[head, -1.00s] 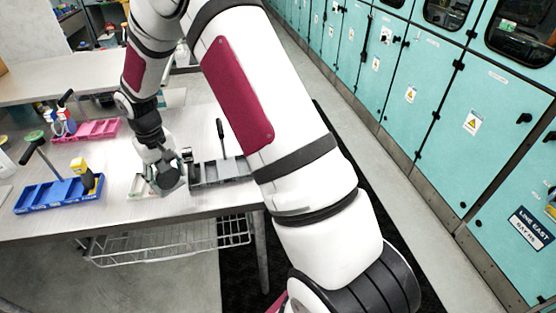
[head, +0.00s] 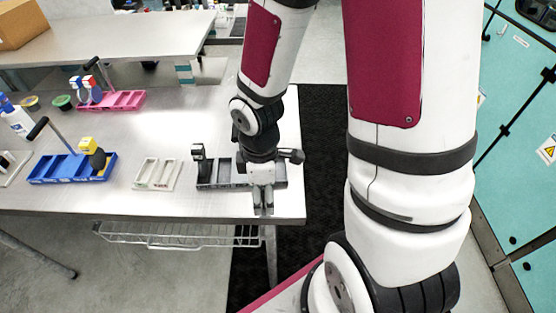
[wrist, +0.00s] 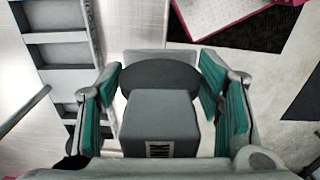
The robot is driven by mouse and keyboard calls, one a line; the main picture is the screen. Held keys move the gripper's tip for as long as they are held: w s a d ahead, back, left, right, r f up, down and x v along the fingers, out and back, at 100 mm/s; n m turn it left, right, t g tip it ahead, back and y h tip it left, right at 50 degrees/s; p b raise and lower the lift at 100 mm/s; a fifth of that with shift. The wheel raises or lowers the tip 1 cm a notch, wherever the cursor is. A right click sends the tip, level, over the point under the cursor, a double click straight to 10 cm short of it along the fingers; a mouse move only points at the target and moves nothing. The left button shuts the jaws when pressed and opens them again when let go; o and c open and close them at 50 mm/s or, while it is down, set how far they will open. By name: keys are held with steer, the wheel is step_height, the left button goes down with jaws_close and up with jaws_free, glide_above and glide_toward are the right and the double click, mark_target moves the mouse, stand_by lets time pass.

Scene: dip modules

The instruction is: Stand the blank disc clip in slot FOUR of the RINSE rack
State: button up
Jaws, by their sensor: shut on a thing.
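My gripper (wrist: 163,90) is shut on a grey block-like clip (wrist: 160,124) with a dark round disc (wrist: 162,75) on it. Its label is only partly in view and ends in what looks like "NK". In the head view my gripper (head: 264,203) hangs at the front right of the table, in front of the dark grey rack's right end. The dark grey rack (head: 218,184) has several compartments. It also shows at the left of the wrist view (wrist: 60,55). A black clip (head: 199,153) stands at its left end. I cannot read which rack is marked RINSE.
A white tray (head: 157,187) sits left of the dark rack. A blue rack (head: 50,178) holds a yellow clip (head: 88,145) with a disc. A pink rack (head: 125,100) lies behind. The table's front edge (head: 150,217) is close to my gripper.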

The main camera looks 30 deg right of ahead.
steer(key=w+d, duration=0.3)
steer(key=w+d+f, duration=0.1)
steer(key=w+d, duration=0.2)
steer(key=d, duration=0.1)
steer(key=w+d, duration=0.3)
steer(key=d, duration=0.1)
steer(key=shift+w+f, duration=0.25)
steer(key=shift+w, duration=0.15)
steer(key=shift+f+p, duration=0.4)
steer(key=shift+f, duration=1.35)
steer(key=shift+f, duration=0.15)
steer(key=o, duration=1.2)
steer(key=shift+o, duration=0.2)
steer(key=s+a+r+m+t+h, duration=0.1)
steer(key=s+a+r+m, duration=0.2)
steer(key=r, duration=1)
steer(key=s+a+r+m+t, duration=0.2)
steer(key=s+a+r+m, duration=0.1)
steer(key=r, duration=1.1)
steer(key=s+a+r+m+t, duration=0.1)
steer(key=s+a+r+m, duration=0.1)
steer(key=s, duration=0.3)
steer(key=s+a+r+m+t+y, duration=0.1)
steer(key=s+a+r+m, duration=0.2)
steer(key=s+r+m, duration=0.1)
steer(key=shift+s+a+r+t, duration=0.25)
steer(key=shift+s+a+t, duration=0.05)
steer(key=shift+s, duration=0.5)
